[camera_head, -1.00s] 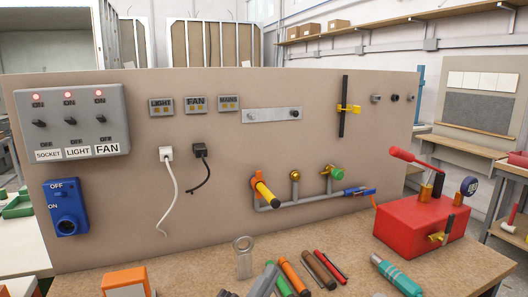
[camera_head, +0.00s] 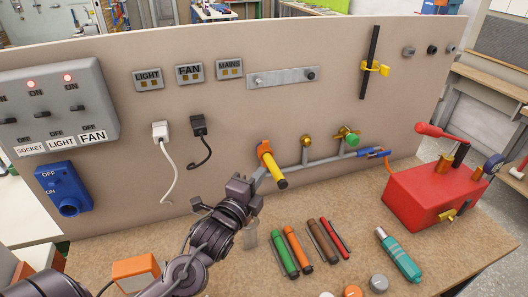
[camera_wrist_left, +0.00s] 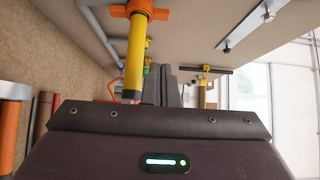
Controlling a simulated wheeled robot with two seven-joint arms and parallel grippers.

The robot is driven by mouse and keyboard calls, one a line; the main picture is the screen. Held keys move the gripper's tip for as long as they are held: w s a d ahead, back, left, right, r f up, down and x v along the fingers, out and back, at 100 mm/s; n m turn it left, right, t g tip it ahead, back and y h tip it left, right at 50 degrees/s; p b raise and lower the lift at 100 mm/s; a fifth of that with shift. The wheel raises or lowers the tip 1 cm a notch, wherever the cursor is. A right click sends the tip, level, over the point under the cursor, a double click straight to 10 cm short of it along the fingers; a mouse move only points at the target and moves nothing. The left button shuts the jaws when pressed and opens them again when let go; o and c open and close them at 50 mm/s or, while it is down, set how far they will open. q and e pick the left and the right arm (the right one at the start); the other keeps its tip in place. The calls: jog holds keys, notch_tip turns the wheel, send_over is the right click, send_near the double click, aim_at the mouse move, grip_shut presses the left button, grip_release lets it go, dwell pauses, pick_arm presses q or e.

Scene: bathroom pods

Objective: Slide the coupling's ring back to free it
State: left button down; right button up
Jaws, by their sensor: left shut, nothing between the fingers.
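The blue coupling (camera_head: 373,152) sits at the right end of the grey pipe (camera_head: 325,160) on the panel, where an orange hose from the red pump box (camera_head: 430,195) meets it. Its ring is too small to make out. My left gripper (camera_head: 260,174) is shut and empty, in front of the panel beside the yellow-handled orange valve (camera_head: 272,165), left of the coupling and apart from it. In the left wrist view the closed fingers (camera_wrist_left: 163,88) point past the yellow handle (camera_wrist_left: 134,55). My right gripper is not in view.
Several coloured cylinders, among them a green one (camera_head: 284,256) and a red one (camera_head: 335,237), lie on the bench below the pipe. A teal tool (camera_head: 398,254) lies further right. Bare bench lies between the pipe and the cylinders.

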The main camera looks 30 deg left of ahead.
aim_at(264, 145)
pick_arm(q)
jog(key=w+a+b, duration=0.1)
jog(key=w+a, duration=0.2)
jog(key=w, duration=0.6)
jog(key=shift+a, duration=0.25)
jog(key=shift+w+a, duration=0.6)
jog(key=shift+a, duration=0.1)
jog(key=shift+s+r, duration=0.1)
jog(key=shift+r, duration=0.05)
